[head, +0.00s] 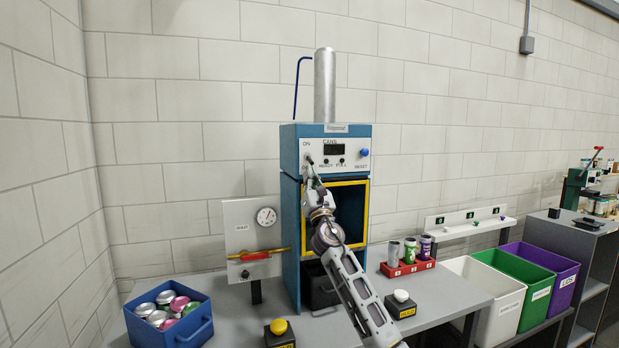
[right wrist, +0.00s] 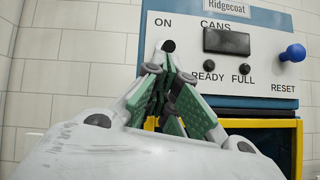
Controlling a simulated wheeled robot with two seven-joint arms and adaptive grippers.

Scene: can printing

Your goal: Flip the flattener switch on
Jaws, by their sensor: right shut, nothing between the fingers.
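The flattener is a blue machine (head: 290,215) with a yellow-framed opening and a white control panel (head: 351,147). In the right wrist view its panel (right wrist: 265,70) carries the words ON, CANS, READY, FULL and RESET. The switch (right wrist: 168,46) shows as a black round tip just under the word ON. My right gripper (right wrist: 167,62) is shut and empty, its green-sided fingertips right below the switch tip; I cannot tell if they touch. In the head view my right gripper (head: 312,176) reaches up to the panel's left side. The lower switch part is hidden behind the fingers.
A blue reset knob (head: 365,153) is at the panel's right. A gauge board with a red-handled valve (head: 257,257) stands left. A blue bin of cans (head: 176,331), a yellow button (head: 278,326) and a red can rack (head: 408,268) are on the table (head: 236,308).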

